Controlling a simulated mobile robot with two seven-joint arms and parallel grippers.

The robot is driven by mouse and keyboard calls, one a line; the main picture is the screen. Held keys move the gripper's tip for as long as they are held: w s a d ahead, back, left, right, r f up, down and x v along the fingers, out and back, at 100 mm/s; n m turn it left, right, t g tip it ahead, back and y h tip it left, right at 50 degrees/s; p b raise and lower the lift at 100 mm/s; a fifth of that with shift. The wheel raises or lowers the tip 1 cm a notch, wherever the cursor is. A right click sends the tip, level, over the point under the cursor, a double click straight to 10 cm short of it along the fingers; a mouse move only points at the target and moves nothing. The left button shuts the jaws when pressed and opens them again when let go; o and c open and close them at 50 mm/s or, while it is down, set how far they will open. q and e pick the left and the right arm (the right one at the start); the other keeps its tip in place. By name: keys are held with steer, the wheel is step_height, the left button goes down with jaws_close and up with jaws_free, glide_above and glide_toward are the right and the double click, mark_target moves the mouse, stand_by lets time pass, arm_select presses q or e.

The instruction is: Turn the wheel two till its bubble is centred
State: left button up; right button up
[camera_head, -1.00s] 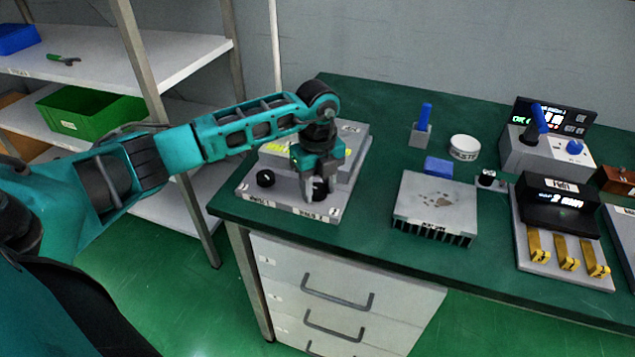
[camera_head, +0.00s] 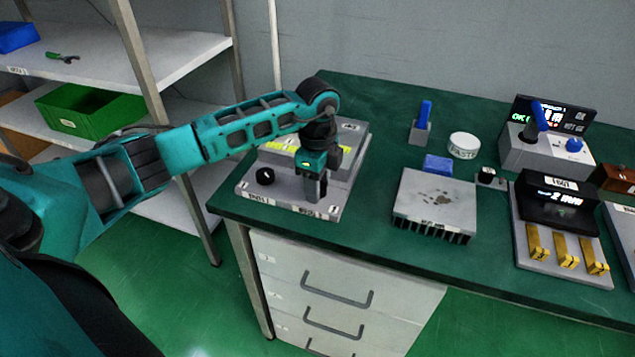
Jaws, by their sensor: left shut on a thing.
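A grey levelling device (camera_head: 287,206) stands at the left end of the green bench. Its left black wheel (camera_head: 265,176) shows clear. The second wheel, on the right of the front, is hidden by my left gripper (camera_head: 315,193), which points down over it and is shut on it. Yellow-green vial strips (camera_head: 280,147) show on the block behind, partly covered by the gripper and wrist. The bubbles are too small to tell. My right gripper is not in view.
A finned heat sink (camera_head: 435,199), a blue block (camera_head: 438,165), a white paste tub (camera_head: 464,146) and a blue-handled tool in a holder (camera_head: 421,125) stand to the right. Farther right are a display unit (camera_head: 547,150) and a fixture with yellow clamps (camera_head: 566,250). Shelves (camera_head: 180,60) stand left.

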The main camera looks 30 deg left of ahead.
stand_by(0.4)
arm_select(q)
steer(key=o, duration=1.1)
steer(key=shift+c, duration=0.2)
steer(key=shift+r, duration=0.1)
step_height(320, 180, up, 13)
